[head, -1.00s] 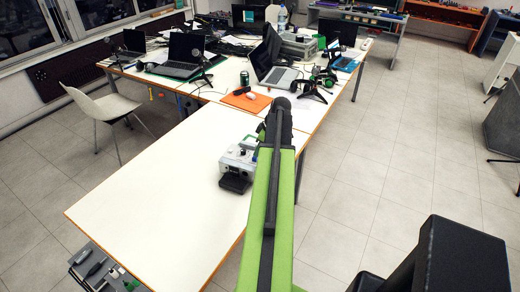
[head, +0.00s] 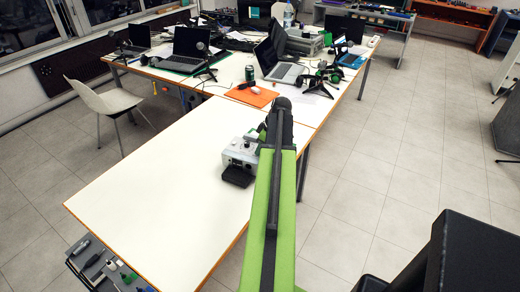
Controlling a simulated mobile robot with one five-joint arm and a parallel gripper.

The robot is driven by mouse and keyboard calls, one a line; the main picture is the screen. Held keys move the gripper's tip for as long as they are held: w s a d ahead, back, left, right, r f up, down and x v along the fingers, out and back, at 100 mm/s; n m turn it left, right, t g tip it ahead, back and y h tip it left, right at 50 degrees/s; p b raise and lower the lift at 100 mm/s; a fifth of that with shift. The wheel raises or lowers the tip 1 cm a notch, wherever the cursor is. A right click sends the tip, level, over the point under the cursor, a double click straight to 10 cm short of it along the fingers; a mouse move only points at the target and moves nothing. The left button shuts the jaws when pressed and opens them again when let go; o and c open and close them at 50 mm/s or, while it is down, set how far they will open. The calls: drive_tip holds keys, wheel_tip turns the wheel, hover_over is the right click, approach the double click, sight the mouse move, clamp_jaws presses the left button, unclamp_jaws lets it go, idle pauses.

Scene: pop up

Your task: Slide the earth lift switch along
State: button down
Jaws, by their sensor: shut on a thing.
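A small light-grey device box (head: 236,151) with a black block at its front stands on the white table, just left of my arm. The earth lift switch cannot be made out; the box's right side is hidden behind my arm. My green and black arm reaches forward over the table. My gripper (head: 263,132) shows only as a small dark shape at the arm's far end, at the box's upper right edge. It is shut at the box, on what appears to be the switch; its fingertips are mostly hidden.
The white table (head: 150,190) is bare left of the box. Behind it, another table holds laptops (head: 189,45), a green can (head: 249,73), an orange mat (head: 252,96) and a small black tripod (head: 316,86). A white chair (head: 105,102) stands at left.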

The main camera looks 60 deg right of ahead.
drive_tip(key=shift+w+d, duration=0.2)
drive_tip(key=shift+d, duration=1.3)
drive_tip(key=c, duration=1.4)
unclamp_jaws()
drive_tip(key=shift+a, duration=0.1)
drive_tip(key=shift+r, duration=0.1)
drive_tip(key=p+v, duration=1.6)
drive_tip(key=v, duration=0.1)
drive_tip(key=shift+s+r, duration=0.1)
